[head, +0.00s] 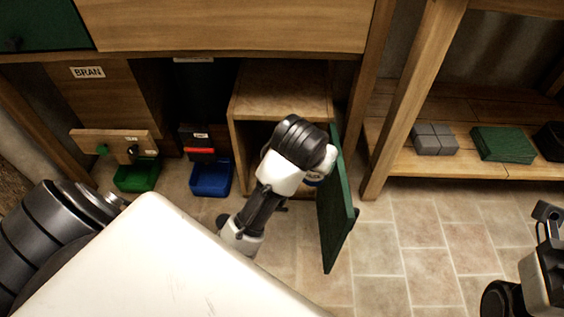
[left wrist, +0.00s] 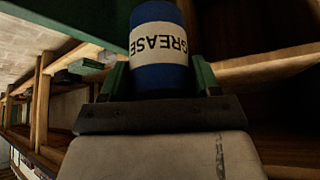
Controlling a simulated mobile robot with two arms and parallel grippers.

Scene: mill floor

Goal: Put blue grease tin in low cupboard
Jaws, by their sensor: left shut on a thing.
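The blue grease tin (left wrist: 160,65) with a white GREASE label is between the two green fingers of my left gripper (left wrist: 162,82) in the left wrist view. In the head view only a small bit of the tin (head: 313,178) shows under my left wrist, in front of the low cupboard. The low cupboard (head: 285,97) is a wooden box under the bench. Its green door (head: 336,215) stands open on the right, close to my left gripper. My arm hides much of the cupboard opening. Part of my right arm shows at the right edge; its fingers are unclear.
A green bin (head: 137,175) and a blue bin (head: 211,178) stand left of the cupboard. A wooden shelf (head: 400,160) on the right carries grey blocks (head: 434,139) and a green box (head: 503,144). The tiled floor (head: 410,245) right of the door is clear.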

